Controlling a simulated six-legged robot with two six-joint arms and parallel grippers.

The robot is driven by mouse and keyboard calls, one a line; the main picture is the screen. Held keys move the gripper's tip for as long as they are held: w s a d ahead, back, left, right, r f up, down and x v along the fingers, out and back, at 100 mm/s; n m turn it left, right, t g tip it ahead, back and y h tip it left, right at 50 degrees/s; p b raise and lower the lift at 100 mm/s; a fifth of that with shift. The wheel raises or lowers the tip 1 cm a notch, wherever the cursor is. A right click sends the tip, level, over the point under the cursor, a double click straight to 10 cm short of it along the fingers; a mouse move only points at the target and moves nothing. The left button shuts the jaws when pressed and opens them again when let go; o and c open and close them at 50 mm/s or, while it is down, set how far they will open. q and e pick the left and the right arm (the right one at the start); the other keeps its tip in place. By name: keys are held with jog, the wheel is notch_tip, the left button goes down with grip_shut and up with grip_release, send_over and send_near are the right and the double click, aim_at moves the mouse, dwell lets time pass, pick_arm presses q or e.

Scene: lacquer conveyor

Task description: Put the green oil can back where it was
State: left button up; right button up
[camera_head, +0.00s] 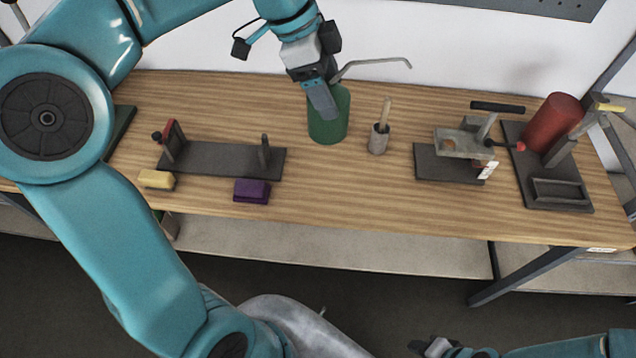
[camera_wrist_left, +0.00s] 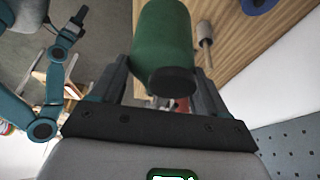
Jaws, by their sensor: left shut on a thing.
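The green oil can (camera_head: 328,122) is upright at the back middle of the wooden bench, its thin grey spout pointing right. My left gripper (camera_head: 321,98) comes from above and is shut on the can's body. In the left wrist view the can (camera_wrist_left: 163,38) sits between the two fingers (camera_wrist_left: 160,85), its dark end facing the camera. I cannot tell whether its base touches the bench. My right gripper (camera_head: 432,346) is low at the bottom right, away from the bench; its jaws are too small to read.
A grey pot with a wooden handle (camera_head: 378,141) stands close right of the can. A dark stand (camera_head: 220,160), yellow block (camera_head: 156,179) and purple block (camera_head: 252,191) lie left. A clamp fixture (camera_head: 463,143) and red cylinder (camera_head: 552,122) stand right. The bench front near the middle is clear.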

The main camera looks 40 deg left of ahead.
pick_arm(q)
notch_tip(320, 180, down, 20)
jog(key=shift+w+r, duration=0.15)
jog(key=shift+w, duration=0.15)
pick_arm(e)
jog(key=shift+w+r, duration=0.15)
jog(key=shift+w, duration=0.15)
pick_arm(q)
jog(key=shift+s+a, duration=0.1)
pick_arm(e)
jog(key=shift+s, duration=0.1)
pick_arm(q)
jog(key=shift+f+b, duration=0.2)
jog(key=shift+b, duration=0.1)
jog(key=o, duration=1.7)
pick_arm(e)
jog(key=shift+f, duration=0.2)
pick_arm(q)
jog(key=shift+r, duration=0.15)
pick_arm(e)
jog(key=shift+r, duration=0.1)
